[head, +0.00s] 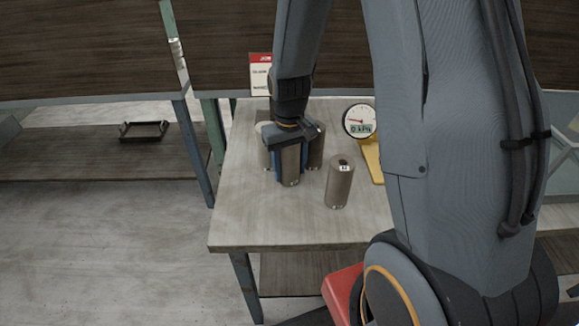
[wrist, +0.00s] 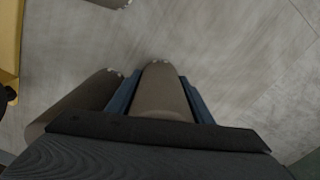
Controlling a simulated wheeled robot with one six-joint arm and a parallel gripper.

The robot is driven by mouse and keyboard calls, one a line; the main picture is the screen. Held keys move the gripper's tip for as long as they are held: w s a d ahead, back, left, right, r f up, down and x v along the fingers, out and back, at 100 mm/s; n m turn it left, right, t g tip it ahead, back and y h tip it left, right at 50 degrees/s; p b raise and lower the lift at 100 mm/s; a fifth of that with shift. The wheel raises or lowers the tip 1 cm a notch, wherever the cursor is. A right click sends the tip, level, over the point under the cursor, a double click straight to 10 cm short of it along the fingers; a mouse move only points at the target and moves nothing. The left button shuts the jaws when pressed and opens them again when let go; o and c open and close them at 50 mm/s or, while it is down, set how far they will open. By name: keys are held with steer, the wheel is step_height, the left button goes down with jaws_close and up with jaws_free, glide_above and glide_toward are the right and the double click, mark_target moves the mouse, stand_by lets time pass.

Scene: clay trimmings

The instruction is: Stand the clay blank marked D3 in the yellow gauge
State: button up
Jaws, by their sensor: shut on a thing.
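My gripper (head: 291,172) is shut on a brown clay blank (head: 290,160), with a blue finger on either side of it. The held blank (wrist: 160,88) also shows between the blue fingers in the wrist view. It is upright; I cannot tell whether its foot touches the table. Its top mark is hidden, so I cannot read whether it is D3. The yellow gauge (head: 371,160) stands to the right, with a round dial (head: 360,121) above it. Its yellow edge (wrist: 9,45) shows at the left of the wrist view.
Another blank (head: 340,184) with a small, unreadable white top label stands front right on the table (head: 240,225). Two more blanks, one left (head: 265,150) and one right (head: 317,150), stand close behind the gripper. The table's front left is clear. A dark tray (head: 143,131) sits on another bench.

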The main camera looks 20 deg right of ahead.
steer(key=shift+f, duration=0.15)
steer(key=o, duration=1.5)
